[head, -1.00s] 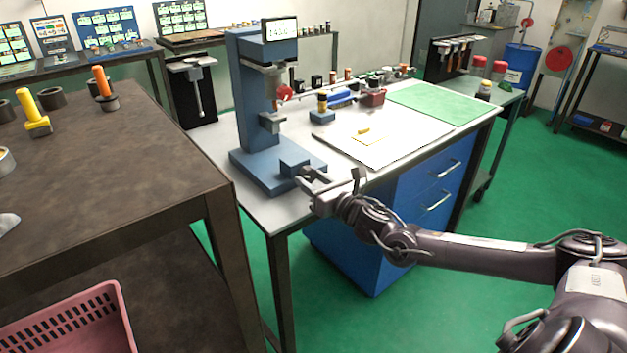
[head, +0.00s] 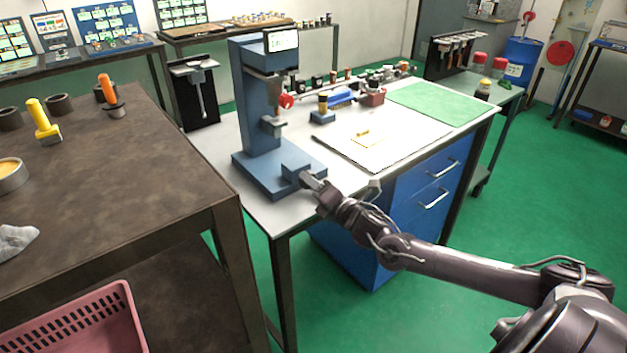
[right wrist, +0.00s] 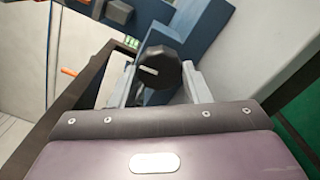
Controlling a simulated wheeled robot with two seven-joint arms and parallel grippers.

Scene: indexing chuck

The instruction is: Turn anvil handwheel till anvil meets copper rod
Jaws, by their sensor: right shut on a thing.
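The blue press-like device (head: 262,100) stands on the white bench with a display on top. My right gripper (head: 312,181) is at the block on the front of the device's base. In the right wrist view the dark, round handwheel (right wrist: 158,67) sits between my two grey fingers, which are shut on it. The gripper hides the wheel in the head view. My left gripper is out of view.
A green mat (head: 435,102) and several small items lie behind. A brown table (head: 120,190) stands close on the left.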

